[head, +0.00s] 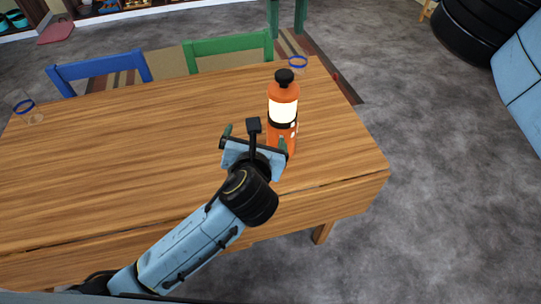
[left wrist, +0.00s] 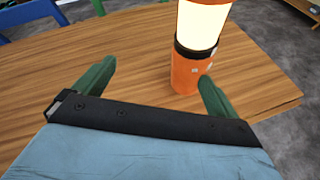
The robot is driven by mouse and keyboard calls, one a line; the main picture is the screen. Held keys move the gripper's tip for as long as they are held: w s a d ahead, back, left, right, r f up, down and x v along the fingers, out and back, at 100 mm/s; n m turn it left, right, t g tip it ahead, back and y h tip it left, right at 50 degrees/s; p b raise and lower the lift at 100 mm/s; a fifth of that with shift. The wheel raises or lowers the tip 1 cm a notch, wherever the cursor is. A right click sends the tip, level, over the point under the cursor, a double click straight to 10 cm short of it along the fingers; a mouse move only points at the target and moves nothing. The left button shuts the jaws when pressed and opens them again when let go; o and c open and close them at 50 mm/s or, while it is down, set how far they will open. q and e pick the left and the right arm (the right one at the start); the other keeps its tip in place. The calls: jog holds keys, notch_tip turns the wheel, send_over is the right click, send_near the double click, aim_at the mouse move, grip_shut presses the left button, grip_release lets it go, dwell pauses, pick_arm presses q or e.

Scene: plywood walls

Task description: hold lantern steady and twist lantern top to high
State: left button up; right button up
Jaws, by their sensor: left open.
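The lantern (head: 283,110) stands upright near the right end of the wooden table. It has an orange body, a glowing pale middle band and a black knob top (head: 284,76). My left gripper (head: 254,139) is at the lantern's near left side, with its green fingers spread apart and nothing between them. In the left wrist view, the lantern's orange base (left wrist: 186,75) stands just beyond the right fingertip, which overlaps its edge; contact cannot be told. The left gripper (left wrist: 157,73) shows open there, and the lantern's top is cut off. My right gripper is not visible.
The wooden table (head: 120,150) is largely clear to the left. A clear glass with a blue band (head: 298,63) stands behind the lantern, another (head: 25,105) at far left. Blue (head: 100,70) and green (head: 228,46) chairs line the far edge. Black tyres (head: 475,30) stand right.

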aim_at(281, 133)
pick_arm(q)
jog(key=s+d+f+h, duration=0.2)
jog(key=d+f+h, duration=0.1)
jog(key=d+f, duration=0.1)
jog(key=shift+n, duration=0.4)
jog(key=x, duration=1.3)
jog(key=shift+w+a+r, duration=0.1)
jog(key=shift+a+r, duration=0.05)
jog(key=shift+a, duration=0.05)
